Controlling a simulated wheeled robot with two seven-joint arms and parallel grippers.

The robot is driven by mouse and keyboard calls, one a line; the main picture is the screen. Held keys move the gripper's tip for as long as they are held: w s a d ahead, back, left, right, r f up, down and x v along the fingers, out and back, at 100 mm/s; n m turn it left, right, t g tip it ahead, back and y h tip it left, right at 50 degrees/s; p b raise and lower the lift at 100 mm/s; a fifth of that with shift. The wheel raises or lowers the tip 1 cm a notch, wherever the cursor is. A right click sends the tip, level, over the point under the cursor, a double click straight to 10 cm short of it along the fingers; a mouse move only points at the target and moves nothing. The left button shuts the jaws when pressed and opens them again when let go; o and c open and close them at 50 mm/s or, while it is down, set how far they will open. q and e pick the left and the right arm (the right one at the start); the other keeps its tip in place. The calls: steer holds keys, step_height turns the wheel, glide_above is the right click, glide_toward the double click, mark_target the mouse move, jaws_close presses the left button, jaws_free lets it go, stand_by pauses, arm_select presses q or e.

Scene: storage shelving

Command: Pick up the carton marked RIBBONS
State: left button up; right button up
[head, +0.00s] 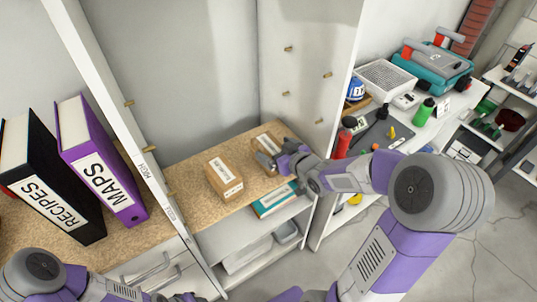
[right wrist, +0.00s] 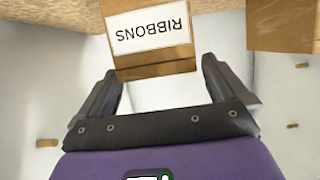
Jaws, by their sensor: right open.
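The RIBBONS carton (right wrist: 150,38) is a brown box with a white label, upside down in the right wrist view. In the head view it (head: 266,143) stands on the speckled shelf, partly hidden by my right gripper (head: 274,165). That gripper is open and empty. In the wrist view the carton lies ahead of its two spread fingers (right wrist: 159,78), roughly centred between them; contact is not clear. My left arm (head: 40,275) runs along the bottom left of the head view, and its gripper (head: 183,297) is mostly cut off by the lower edge.
Another brown carton (head: 224,180) stands left of it on the shelf (head: 185,168); it also shows in the wrist view (right wrist: 285,25). A teal book (head: 275,200) lies below the shelf edge.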

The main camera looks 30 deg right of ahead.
mark_target(270, 145)
steer(key=b+x, duration=0.1)
steer(key=x, duration=0.3)
steer(key=shift+r, duration=0.1)
steer(key=shift+r, duration=0.1)
steer(key=c, duration=1.1)
